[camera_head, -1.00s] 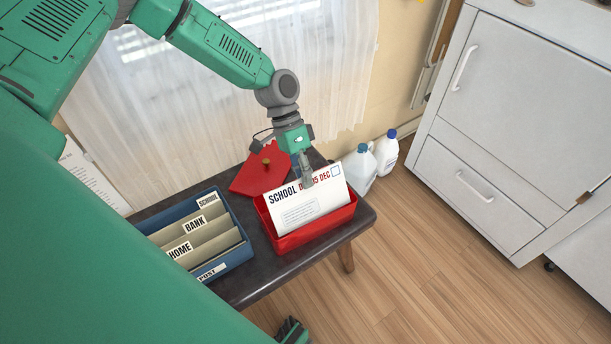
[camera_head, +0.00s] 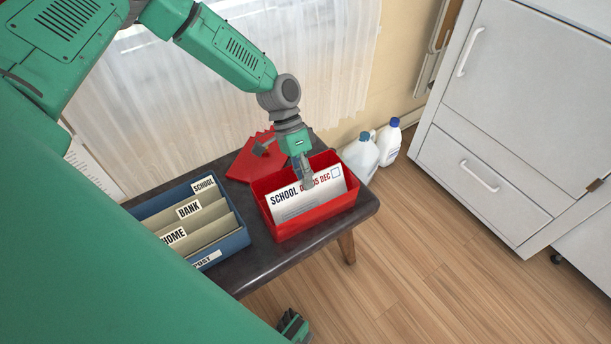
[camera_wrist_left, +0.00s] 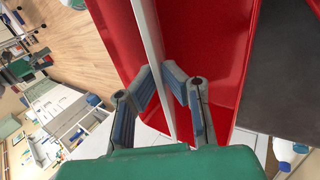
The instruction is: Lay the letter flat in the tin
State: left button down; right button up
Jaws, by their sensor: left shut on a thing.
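In the left wrist view the letter (camera_wrist_left: 152,40) shows edge-on as a white strip between the two fingers (camera_wrist_left: 172,90), with the tin's red inside (camera_wrist_left: 207,50) on both sides. The letter's bottom edge is hidden behind the tin's front wall.
A red lid (camera_head: 247,167) lies behind the tin. A blue file box (camera_head: 236,240) with labelled dividers stands to the left on the dark table (camera_head: 275,262). White jugs (camera_head: 362,155) stand beyond the table, and a white cabinet (camera_head: 520,110) is at the right.

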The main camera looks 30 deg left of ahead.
pick_arm(q)
jog(key=c, duration=1.6)
grip_release()
jog(key=v, duration=1.1)
jog(key=shift+w+a+r, duration=0.2)
jog(key=shift+a+r, duration=0.05)
jog(key=shift+a, duration=0.05)
